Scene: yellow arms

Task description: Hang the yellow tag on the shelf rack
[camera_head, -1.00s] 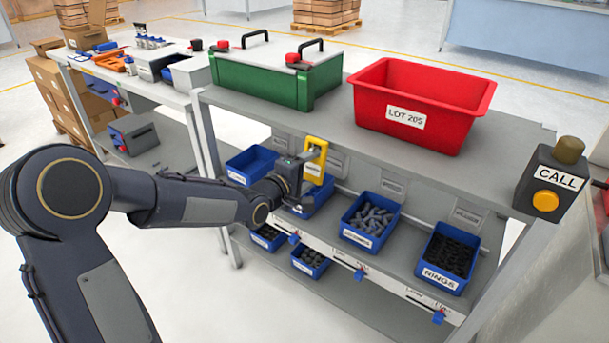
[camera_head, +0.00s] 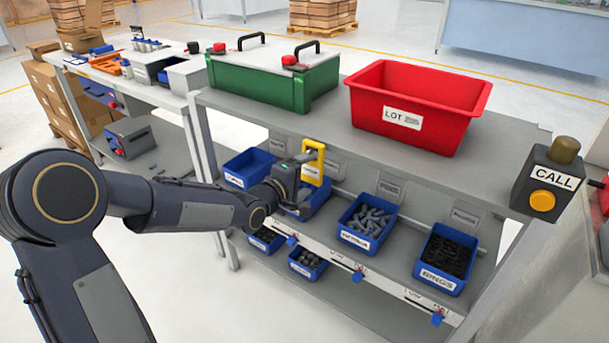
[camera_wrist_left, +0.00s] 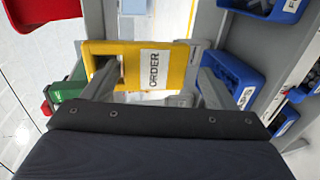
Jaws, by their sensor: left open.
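The yellow tag (camera_head: 313,166) is upright at the rack, below the top shelf and in front of the back strip. In the left wrist view the tag (camera_wrist_left: 183,68) carries a white ORDER label and has a dark opening at its left end. My left gripper (camera_wrist_left: 158,84) is open, with the tag between or just beyond its fingers. One finger overlaps the opening; the other is by the opposite end. In the head view my left gripper (camera_head: 298,168) is right beside the tag. I cannot tell what the tag rests on. My right gripper is not in view.
The shelf rack (camera_head: 437,178) holds a red bin (camera_head: 462,113) and a green case (camera_head: 258,84) on top. Blue bins, including one of rings (camera_head: 428,275), stand on the shelf below. A CALL button box (camera_head: 522,178) is at the right corner.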

